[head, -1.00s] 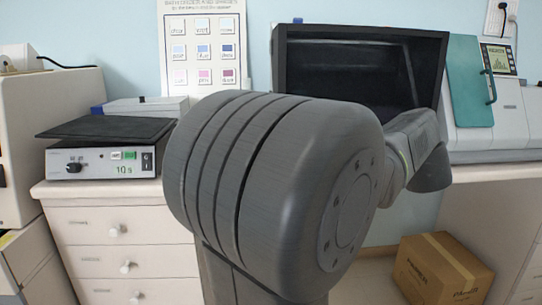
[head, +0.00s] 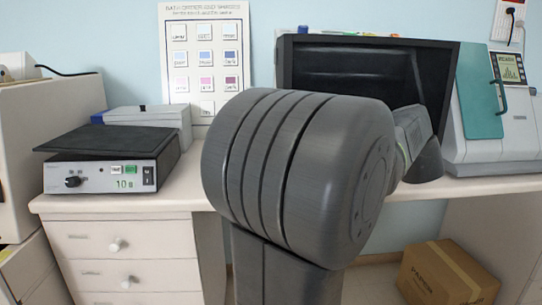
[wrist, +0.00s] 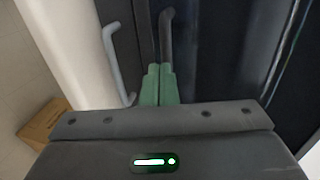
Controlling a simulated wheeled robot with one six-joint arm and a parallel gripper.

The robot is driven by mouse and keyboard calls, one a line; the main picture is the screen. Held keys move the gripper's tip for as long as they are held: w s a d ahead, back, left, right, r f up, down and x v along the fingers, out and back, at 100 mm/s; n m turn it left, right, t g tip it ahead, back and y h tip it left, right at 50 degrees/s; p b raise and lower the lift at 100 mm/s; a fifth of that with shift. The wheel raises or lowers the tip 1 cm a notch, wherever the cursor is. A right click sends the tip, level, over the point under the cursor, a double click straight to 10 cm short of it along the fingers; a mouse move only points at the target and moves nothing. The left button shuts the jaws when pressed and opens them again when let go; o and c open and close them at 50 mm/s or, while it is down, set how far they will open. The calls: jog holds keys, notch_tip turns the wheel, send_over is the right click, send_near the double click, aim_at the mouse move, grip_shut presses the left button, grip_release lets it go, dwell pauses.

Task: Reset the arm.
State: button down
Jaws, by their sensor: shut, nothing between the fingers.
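My gripper (wrist: 159,84) shows in the wrist view. Its two green fingers are together with nothing between them. I cannot tell whether the fingers touch anything. In the head view my own arm fills the middle and hides the bench behind it; the gripper is not visible there.
A shaker with a black platform (head: 105,140) stands on the left bench. A dark open-fronted box (head: 350,75) is behind my arm. A machine with a teal door (head: 480,95) stands at right. A cardboard box (head: 445,275) is on the floor.

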jog(key=s+r+g+p, duration=0.2)
jog(key=s+r+p, duration=0.3)
jog(key=r+p, duration=0.4)
jog(key=s+r+g+p, duration=0.3)
jog(key=s+r+p, duration=0.2)
jog(key=r+p, duration=0.4)
jog(key=p, duration=0.4)
jog(key=shift+d+r+g+h+p, duration=0.2)
jog(key=shift+d+g+h+p, duration=0.1)
jog(key=shift+d, duration=0.1)
jog(key=shift+s, duration=0.1)
